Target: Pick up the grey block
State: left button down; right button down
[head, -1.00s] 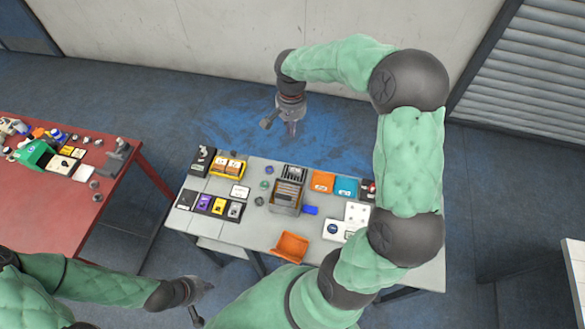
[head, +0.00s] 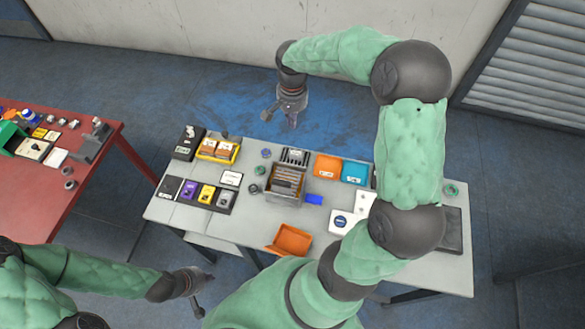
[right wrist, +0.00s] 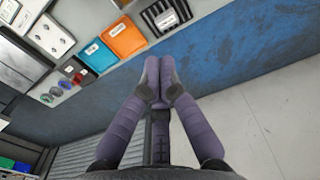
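A small grey block (head: 224,197) sits at the right end of a dark tray (head: 178,200) on the light grey table, beside yellow and purple blocks. My right gripper (head: 292,122) hangs beyond the table's far edge, over the blue-stained floor, well away from the grey block. In the right wrist view its fingertips (right wrist: 159,98) are together with nothing visible between them. My left gripper (head: 201,300) is low in the head view, in front of the table's near edge. Its fingers are too small to judge.
A red table (head: 60,195) stands at the left. My right arm hides part of the right side.

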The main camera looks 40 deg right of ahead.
jog(key=b, duration=1.2)
send_near(295, 152)
jog(key=s+a, duration=0.3)
jog(key=f, duration=0.3)
jog(key=f+b, duration=0.1)
jog(key=f, duration=0.2)
jog(key=f+b, duration=0.1)
jog(key=f, duration=0.3)
jog(key=shift+w+f, duration=0.1)
jog(key=shift+w, duration=0.15)
jog(key=shift+w+d, duration=1.25)
jog(key=shift+d, duration=0.25)
